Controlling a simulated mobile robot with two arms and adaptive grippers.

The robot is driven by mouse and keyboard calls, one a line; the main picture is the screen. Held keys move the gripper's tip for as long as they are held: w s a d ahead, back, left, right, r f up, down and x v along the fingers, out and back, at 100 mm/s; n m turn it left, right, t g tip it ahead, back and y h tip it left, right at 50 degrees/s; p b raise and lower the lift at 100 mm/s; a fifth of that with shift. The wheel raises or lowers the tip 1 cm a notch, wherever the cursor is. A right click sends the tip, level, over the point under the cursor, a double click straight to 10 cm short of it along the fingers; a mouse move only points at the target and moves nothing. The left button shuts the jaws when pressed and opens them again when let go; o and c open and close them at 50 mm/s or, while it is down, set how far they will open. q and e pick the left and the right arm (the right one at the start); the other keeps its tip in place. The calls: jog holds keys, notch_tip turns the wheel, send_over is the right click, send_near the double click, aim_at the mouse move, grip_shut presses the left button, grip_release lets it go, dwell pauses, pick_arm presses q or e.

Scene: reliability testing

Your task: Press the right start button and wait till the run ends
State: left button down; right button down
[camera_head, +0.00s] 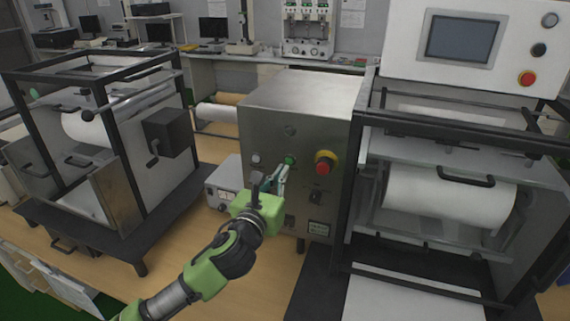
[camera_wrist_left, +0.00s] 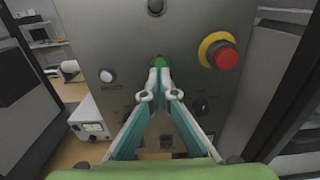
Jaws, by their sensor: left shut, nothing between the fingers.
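A green button (camera_head: 290,159) is on the front panel of the steel control box (camera_head: 262,132). It also shows in the left wrist view (camera_wrist_left: 159,62), right at the fingertips. My left gripper (camera_head: 283,170) is shut and empty. In the left wrist view its fingertips (camera_wrist_left: 157,76) meet just below or against the green button, partly covering it; I cannot tell if they touch it. A red emergency button on a yellow ring (camera_head: 325,163) is to the right of the green one. A white button (camera_wrist_left: 106,75) is to the left. My right gripper is not in view.
A black-framed machine with a white roll (camera_head: 450,200) and a screen (camera_head: 462,40) stands close on the right. Another framed machine (camera_head: 120,130) stands on the left. A small white instrument box (camera_head: 226,182) sits left of the control box.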

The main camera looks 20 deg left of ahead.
aim_at(289, 161)
pick_arm(q)
jog(key=shift+w+p, duration=0.3)
jog(key=shift+w, duration=1.25)
